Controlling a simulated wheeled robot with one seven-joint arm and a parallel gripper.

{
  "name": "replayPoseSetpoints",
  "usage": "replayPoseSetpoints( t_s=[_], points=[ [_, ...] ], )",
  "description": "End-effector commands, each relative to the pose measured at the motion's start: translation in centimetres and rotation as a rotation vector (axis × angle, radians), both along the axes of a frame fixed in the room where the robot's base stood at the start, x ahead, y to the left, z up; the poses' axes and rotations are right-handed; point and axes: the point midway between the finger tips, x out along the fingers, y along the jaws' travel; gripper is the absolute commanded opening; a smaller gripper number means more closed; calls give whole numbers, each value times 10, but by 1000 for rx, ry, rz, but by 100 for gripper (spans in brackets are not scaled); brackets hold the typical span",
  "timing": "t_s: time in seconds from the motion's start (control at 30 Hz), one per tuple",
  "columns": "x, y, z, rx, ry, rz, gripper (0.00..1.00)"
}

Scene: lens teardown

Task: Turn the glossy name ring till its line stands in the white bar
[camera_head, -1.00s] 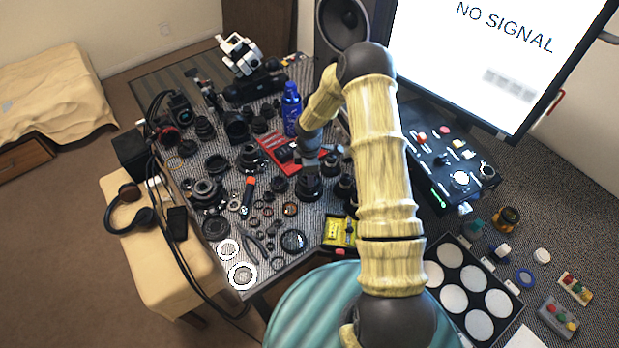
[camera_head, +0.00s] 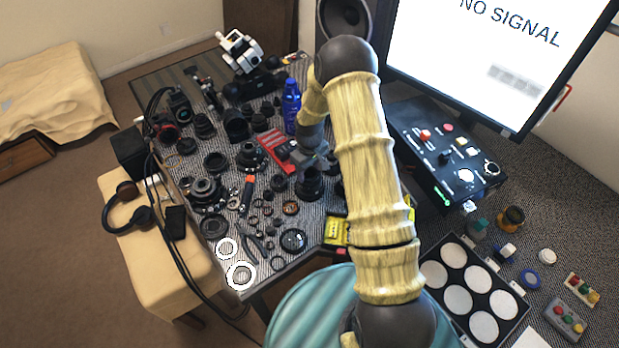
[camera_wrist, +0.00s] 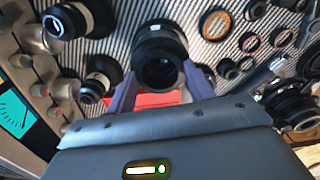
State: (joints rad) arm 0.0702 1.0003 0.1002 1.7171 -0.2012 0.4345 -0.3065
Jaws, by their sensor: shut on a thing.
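A black lens (camera_head: 309,188) stands on the striped mat, below my gripper in the head view. In the wrist view the lens (camera_wrist: 158,42) shows as a dark barrel with a round opening facing me. My gripper (camera_wrist: 160,84) has one finger on each side of its near end and is shut on it. I take this near end to be the name ring, but its glossy face and its line cannot be made out. In the head view my gripper (camera_head: 309,165) partly hides the lens top.
A red tray (camera_head: 272,146) lies just behind my gripper. A blue bottle (camera_head: 291,106) stands behind it. Several loose rings and lens parts crowd the mat to the left. A yellow box (camera_head: 337,232) lies in front. A black control panel (camera_head: 440,150) is at the right.

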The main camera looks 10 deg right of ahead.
Motion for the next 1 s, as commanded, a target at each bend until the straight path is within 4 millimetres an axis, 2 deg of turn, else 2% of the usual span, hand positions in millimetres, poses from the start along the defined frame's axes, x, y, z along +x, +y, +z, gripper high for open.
replayPoseSetpoints(
  t_s=[0.43,0.47,0.57,0.87,1.0],
  points=[
    [1,2,1,1,-4,-578,21],
    [1,1,1,1,-4,-570,59],
    [1,1,1,1,-3,-566,78],
    [0,1,1,0,-1,-562,78],
    [1,1,7,0,-1,-562,78]
  ],
)
